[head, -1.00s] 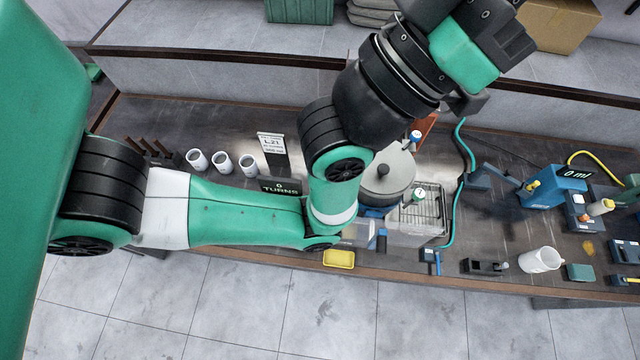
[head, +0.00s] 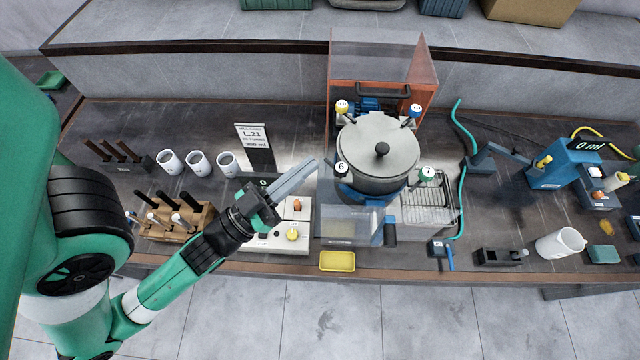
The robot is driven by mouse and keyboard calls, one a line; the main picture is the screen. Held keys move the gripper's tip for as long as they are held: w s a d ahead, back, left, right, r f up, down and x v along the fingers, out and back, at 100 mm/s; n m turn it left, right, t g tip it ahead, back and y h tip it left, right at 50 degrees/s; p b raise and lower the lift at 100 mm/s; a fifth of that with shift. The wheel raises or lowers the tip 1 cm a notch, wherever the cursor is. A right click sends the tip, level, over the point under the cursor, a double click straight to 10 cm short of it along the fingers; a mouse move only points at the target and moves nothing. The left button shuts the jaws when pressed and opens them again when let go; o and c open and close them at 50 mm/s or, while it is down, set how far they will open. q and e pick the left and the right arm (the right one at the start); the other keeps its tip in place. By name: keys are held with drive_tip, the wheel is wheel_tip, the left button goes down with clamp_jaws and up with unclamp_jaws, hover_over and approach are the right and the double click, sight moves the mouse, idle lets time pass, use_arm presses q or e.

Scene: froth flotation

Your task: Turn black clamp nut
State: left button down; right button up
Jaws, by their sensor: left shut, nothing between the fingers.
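A round grey pot (head: 378,160) with a lid stands at the middle of the bench, with several coloured clamp nuts around its rim. The black clamp nut (head: 341,169), its white top marked 6, is at the pot's front left. A yellow nut (head: 341,107) is at the back left, a blue nut (head: 415,110) at the back right and a green nut (head: 427,174) at the right. My left gripper (head: 314,166) is shut and empty, its fingers pointing at the black nut from the left. Whether the tips touch it I cannot tell. My right gripper is out of view.
A white control box (head: 275,240) lies under my left gripper. An orange-framed clear guard (head: 384,62) stands behind the pot. White cups (head: 199,163) and a sign (head: 256,145) are at the left. A wire rack (head: 435,205) is right of the pot.

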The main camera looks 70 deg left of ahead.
use_arm(q)
drive_tip(key=s+f+n+g+b, duration=0.1)
drive_tip(key=s+f+g+b, duration=0.25)
drive_tip(key=s+f, duration=0.6)
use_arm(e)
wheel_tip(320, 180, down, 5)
use_arm(q)
drive_tip(key=p, duration=0.5)
approach(336, 166)
drive_tip(key=a+f, duration=0.1)
drive_tip(key=w+a+f+p, duration=0.1)
drive_tip(key=w+a+p, duration=0.2)
drive_tip(key=w+p, duration=0.1)
drive_tip(key=shift+w+g+y, duration=0.4)
drive_tip(key=shift+w+g, duration=0.05)
drive_tip(key=shift+w, duration=0.45)
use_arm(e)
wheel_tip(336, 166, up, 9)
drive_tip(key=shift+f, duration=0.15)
use_arm(q)
drive_tip(key=shift+a+f, duration=0.1)
drive_tip(key=shift+f, duration=0.05)
